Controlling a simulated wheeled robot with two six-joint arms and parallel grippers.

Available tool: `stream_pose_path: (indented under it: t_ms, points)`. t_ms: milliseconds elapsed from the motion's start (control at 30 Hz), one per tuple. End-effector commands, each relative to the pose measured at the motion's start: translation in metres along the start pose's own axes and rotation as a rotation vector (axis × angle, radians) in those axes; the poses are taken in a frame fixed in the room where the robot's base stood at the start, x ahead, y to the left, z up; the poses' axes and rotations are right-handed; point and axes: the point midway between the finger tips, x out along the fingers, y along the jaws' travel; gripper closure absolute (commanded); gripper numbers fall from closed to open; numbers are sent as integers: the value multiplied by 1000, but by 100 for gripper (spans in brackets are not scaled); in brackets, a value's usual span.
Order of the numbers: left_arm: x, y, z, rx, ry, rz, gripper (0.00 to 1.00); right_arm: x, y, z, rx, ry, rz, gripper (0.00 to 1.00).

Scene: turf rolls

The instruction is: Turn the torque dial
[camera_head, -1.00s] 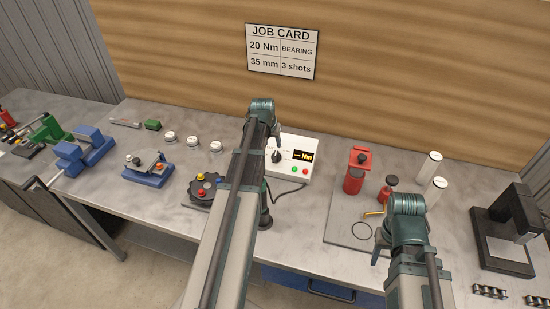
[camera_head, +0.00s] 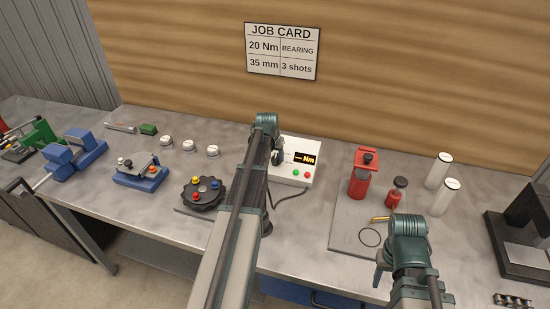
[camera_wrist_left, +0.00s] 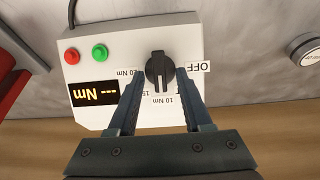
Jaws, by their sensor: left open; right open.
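The torque dial (camera_wrist_left: 158,73) is a black knob on a white control box (camera_wrist_left: 190,35). In the left wrist view its grip bar stands nearly vertical, amid the labels OFF, 10 Nm, 15 and 20 Nm. In the head view my left arm covers the left part of the box. My right gripper (camera_head: 382,275) is open over the front of the grey mat, away from the dial.
A job card (camera_head: 282,51) on the wall reads 20 Nm, bearing, 35 mm, 3 shots. A black wheel with coloured knobs (camera_head: 203,193) lies left of my left arm.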

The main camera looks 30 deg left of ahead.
Motion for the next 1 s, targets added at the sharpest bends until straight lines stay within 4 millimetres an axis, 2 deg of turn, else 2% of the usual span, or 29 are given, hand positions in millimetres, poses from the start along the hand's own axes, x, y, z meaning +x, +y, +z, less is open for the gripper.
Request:
stream_pose_path:
  t_ms: [33, 300, 733, 1000]
  points:
    - [0, 0, 0, 0, 0, 0, 54, 0, 0, 0, 0, 0, 0, 50]
    - [0, 0, 0, 0, 0, 0, 100, 0, 0, 0, 0, 0, 0, 50]
    - [0, 1, 0, 27, 0, -9, 100, 0, 0, 0, 0, 0, 0, 50]
    - [1, 3, 2, 177, 0, -62, 100, 2, 0, 0, 0, 0, 0, 50]
